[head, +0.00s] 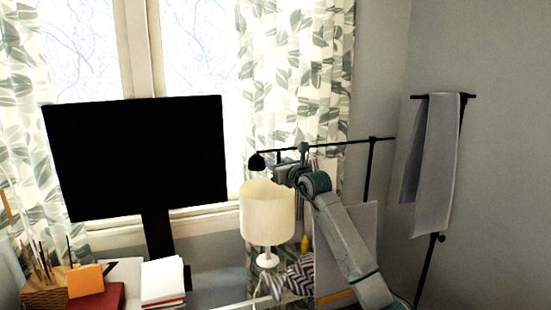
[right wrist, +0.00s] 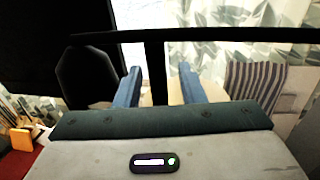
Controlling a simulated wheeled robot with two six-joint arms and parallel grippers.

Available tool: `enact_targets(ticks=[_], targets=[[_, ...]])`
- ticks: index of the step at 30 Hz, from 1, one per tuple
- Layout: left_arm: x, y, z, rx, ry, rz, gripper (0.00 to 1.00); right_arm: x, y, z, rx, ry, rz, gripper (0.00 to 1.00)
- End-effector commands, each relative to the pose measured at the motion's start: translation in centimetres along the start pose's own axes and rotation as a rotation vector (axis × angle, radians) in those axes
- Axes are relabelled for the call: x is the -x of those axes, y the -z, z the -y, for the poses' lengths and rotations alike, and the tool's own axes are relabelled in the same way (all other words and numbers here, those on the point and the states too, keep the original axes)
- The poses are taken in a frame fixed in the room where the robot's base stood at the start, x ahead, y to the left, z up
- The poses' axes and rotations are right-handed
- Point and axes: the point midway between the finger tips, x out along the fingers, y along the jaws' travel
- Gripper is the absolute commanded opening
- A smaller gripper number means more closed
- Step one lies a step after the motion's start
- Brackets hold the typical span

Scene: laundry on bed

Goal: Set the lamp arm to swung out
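The lamp arm (head: 345,144) is a thin black bar that runs left from a black upright post (head: 367,170) to a round black lamp head (head: 257,161). In the right wrist view the arm (right wrist: 230,36) crosses the top, with the dark head (right wrist: 85,76) at left. A short black bar (right wrist: 155,75) drops from it between my fingers. My right gripper (head: 303,150) is at the arm, to the right of the head. Its blue fingers (right wrist: 160,86) stand open, with gaps to either side of the short bar. My left gripper is not in view.
A cream table lamp (head: 267,212) stands just below the lamp head. A black monitor (head: 140,155) is at left before the window. Books (head: 163,281) and a pencil box (head: 45,287) lie at lower left. A rack with a grey towel (head: 437,165) stands at right.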

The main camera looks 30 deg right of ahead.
Motion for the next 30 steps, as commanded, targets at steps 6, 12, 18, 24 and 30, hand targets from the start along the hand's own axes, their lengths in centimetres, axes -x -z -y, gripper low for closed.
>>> enact_targets(ticks=[6,12,18,24,30], targets=[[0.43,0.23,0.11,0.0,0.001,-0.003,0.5,-0.89,0.05,-0.07,-0.001,-0.001,0.0,0.36],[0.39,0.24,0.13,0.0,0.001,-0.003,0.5,-0.89,0.1,-0.06,0.0,-0.001,0.0,0.36],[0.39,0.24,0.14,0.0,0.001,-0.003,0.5,-0.87,0.09,-0.06,0.0,-0.001,0.0,0.0],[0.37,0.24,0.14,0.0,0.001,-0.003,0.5,-0.87,0.1,-0.06,-0.001,-0.001,0.0,0.0],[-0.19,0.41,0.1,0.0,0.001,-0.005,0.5,-0.88,0.25,-0.16,-0.001,-0.025,0.0,0.0]])
